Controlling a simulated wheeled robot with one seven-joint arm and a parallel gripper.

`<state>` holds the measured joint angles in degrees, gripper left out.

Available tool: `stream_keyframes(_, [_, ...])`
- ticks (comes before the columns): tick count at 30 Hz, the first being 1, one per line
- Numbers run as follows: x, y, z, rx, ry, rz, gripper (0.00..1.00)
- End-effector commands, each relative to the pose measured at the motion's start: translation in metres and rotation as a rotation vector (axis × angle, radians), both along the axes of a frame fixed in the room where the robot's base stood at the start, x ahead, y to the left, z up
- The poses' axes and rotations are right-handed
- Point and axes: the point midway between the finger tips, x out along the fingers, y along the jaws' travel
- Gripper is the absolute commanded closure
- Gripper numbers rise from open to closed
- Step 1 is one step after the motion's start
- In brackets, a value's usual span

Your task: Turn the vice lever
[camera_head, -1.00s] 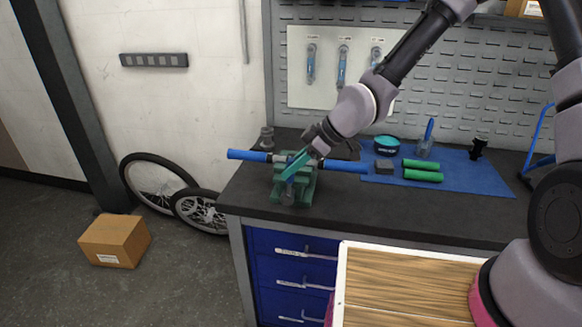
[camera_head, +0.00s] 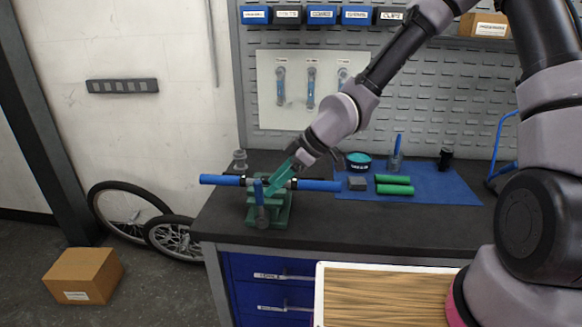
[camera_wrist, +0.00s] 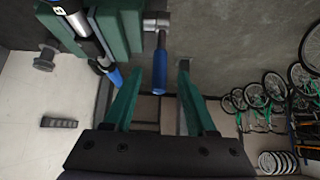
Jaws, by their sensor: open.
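The green vice (camera_head: 283,212) stands at the left front of the dark workbench and also fills the top left of the wrist view (camera_wrist: 121,28). Its lever (camera_head: 258,190) has a blue grip on a grey hub at the front, with the grip pointing up. My gripper (camera_head: 272,186) reaches down to the vice from the upper right. In the wrist view, its teal fingers (camera_wrist: 158,70) are open, with the lever's blue grip (camera_wrist: 160,72) appearing between them and a gap on each side. Whether they touch is hidden in the head view.
A tube with blue ends (camera_head: 320,185) lies across the vice, close to my fingers. Wheels (camera_head: 125,210) and a box (camera_head: 83,275) are on the floor at left.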

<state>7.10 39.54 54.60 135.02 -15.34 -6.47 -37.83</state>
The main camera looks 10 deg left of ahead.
Motion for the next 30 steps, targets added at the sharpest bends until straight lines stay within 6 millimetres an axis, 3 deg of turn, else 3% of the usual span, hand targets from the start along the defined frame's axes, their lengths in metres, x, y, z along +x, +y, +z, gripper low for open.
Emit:
stream_keyframes(12, [0.001,-0.039,0.043,0.000,-0.001,-0.002,0.43])
stream_keyframes(28, [0.000,-0.048,0.054,-0.002,0.000,0.000,0.43])
stream_keyframes(29, [0.000,-0.048,0.054,-0.002,0.000,0.000,0.47])
stream_keyframes(30, [0.000,-0.048,0.054,-0.003,0.000,-0.001,0.62])
